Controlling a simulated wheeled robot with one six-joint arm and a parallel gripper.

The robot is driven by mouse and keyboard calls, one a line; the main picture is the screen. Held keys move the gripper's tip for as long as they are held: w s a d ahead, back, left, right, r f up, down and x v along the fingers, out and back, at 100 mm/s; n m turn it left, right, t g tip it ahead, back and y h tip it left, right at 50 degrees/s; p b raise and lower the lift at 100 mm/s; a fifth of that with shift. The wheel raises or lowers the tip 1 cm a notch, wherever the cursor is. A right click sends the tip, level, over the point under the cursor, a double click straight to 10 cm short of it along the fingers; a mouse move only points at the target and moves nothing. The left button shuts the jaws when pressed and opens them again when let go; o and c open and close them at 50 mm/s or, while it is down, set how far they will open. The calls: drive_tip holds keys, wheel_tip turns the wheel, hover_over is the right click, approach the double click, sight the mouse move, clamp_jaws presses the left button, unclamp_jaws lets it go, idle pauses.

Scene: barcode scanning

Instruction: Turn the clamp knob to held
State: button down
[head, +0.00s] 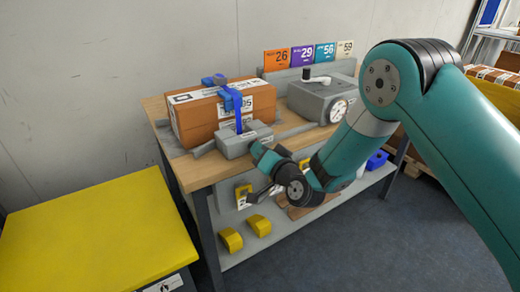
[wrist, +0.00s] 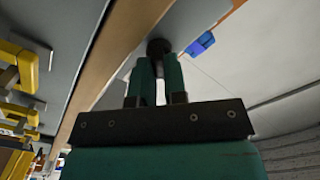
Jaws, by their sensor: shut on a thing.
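The clamp knob (wrist: 158,46) is a dark round piece between my fingertips in the wrist view. In the head view it is hidden behind my gripper (head: 258,148), which is at the front of a grey block (head: 240,141). My gripper is shut on the knob; its two green fingers (wrist: 158,72) reach it from the front of the bench. The knob's markings and setting cannot be read. A blue clamp (head: 232,95) sits over a brown box (head: 190,122) with white labels, behind the grey block. Blue also shows in the wrist view (wrist: 201,43).
A grey machine with a dial (head: 318,98) stands on the wooden bench (head: 205,174) to the right. Colored number cards (head: 302,57) stand behind it. A yellow-topped box (head: 95,232) is at the left. Yellow bins (head: 231,240) are on the lower shelf. The floor in front is clear.

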drive_tip(key=shift+d+f+m+p, duration=0.1)
drive_tip(key=shift+m+p, duration=0.9)
drive_tip(key=shift+m, duration=1.5)
drive_tip(key=shift+f+m+p, duration=0.1)
drive_tip(key=shift+m+p, duration=0.85)
drive_tip(key=shift+m, duration=1.55)
drive_tip(key=c, duration=1.2)
unclamp_jaws()
drive_tip(key=shift+o, duration=0.2)
